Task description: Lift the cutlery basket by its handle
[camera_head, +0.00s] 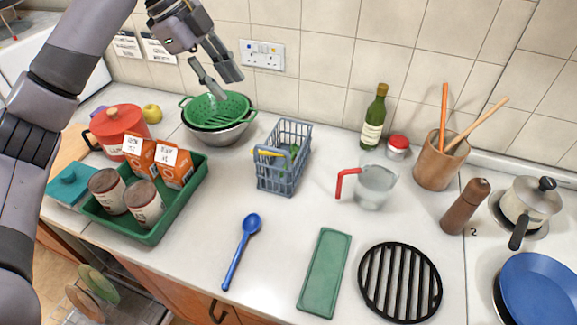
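The cutlery basket (283,172) is a grey-blue wire basket standing upright on the white counter, left of the middle of the view. A yellow handle (268,152) shows at its left side, and something green is inside it. My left gripper (214,84) is up at the back, in front of the tiled wall. Its fingers are spread apart with nothing visible between them. It is above the green colander, to the left of the basket and apart from it. My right gripper is not in view.
The green colander (217,108) sits in a metal bowl left of the basket. A green tray (150,236) with cans and orange boxes is at the left. A measuring jug (375,188) stands right. A blue spoon (242,250) lies in front; bare counter surrounds it.

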